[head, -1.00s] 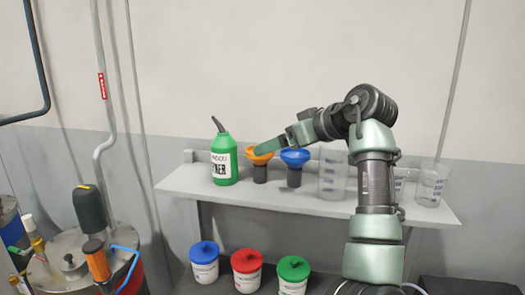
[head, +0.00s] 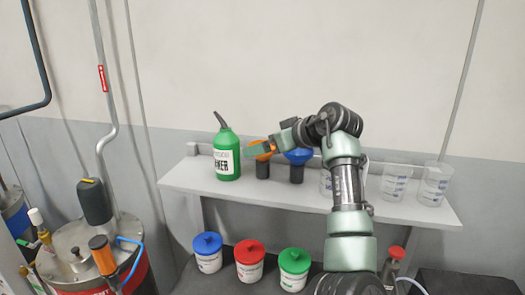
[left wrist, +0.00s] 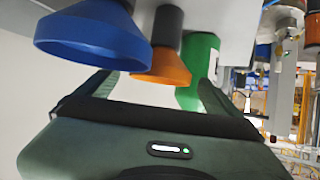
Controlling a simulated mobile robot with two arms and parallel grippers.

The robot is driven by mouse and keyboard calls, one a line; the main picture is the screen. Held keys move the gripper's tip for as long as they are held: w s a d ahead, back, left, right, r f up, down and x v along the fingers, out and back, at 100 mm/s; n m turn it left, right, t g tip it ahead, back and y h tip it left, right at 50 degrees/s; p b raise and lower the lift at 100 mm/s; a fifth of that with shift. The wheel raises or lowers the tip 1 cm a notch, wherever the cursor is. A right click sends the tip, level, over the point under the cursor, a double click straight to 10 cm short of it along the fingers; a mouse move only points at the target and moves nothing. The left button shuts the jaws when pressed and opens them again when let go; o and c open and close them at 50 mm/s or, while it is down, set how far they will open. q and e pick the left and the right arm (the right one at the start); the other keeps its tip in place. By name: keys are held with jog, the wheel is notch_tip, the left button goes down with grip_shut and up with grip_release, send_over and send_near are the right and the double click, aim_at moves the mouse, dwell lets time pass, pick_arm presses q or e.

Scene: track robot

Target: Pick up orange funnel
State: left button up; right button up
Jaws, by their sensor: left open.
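The orange funnel (head: 263,157) sits upright on a dark holder (head: 262,171) on the wall shelf, between a green bottle (head: 227,158) and a blue funnel (head: 298,157). My left gripper (head: 258,150) is in front of the orange funnel in the head view and hides part of it. In the left wrist view, which looks upside down, my open left gripper (left wrist: 155,80) has the orange funnel (left wrist: 165,68) between its fingers in the picture, apparently farther off. The blue funnel (left wrist: 90,35) is close to one finger, the green bottle (left wrist: 197,65) near the other. My right gripper is not in view.
Clear beakers (head: 395,183) stand on the right of the shelf (head: 222,187). Tubs with blue, red (head: 249,262) and green lids stand below. A drum (head: 85,255) with pumps is at the left. The wall above the shelf is clear.

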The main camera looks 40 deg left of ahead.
pick_arm(q)
jog(key=shift+d, duration=0.15)
jog(key=c, duration=1.4)
